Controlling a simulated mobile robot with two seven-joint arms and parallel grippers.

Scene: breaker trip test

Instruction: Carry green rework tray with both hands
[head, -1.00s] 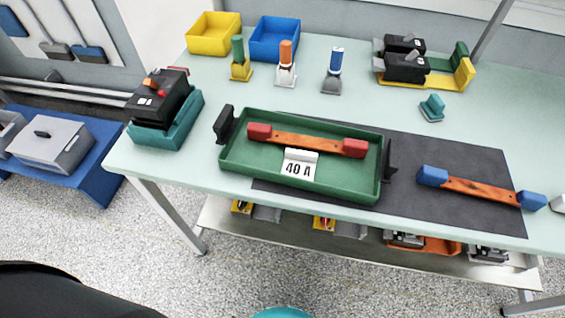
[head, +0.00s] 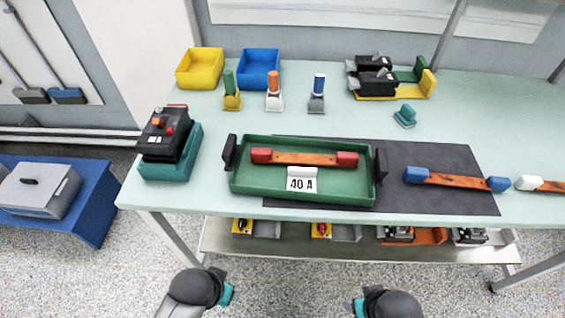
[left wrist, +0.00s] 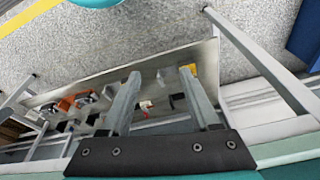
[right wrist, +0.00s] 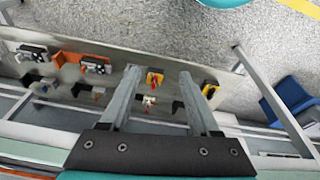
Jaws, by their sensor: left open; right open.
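The green rework tray (head: 330,196) rests on the table, partly on a dark mat, with a black upright handle at its left end (head: 230,152) and another at its right end (head: 380,165). My two arms show at the bottom of the head view, in front of the table and apart from the tray. My left gripper (left wrist: 160,76) is open and empty in its wrist view. My right gripper (right wrist: 160,76) is also open and empty.
A black device on a teal base (head: 170,167) stands left of the tray. A blue-ended bar (head: 455,181) lies on the mat (head: 430,205) to the right. Yellow (head: 200,70) and blue (head: 258,70) bins stand behind. A lower shelf (head: 290,246) holds several parts.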

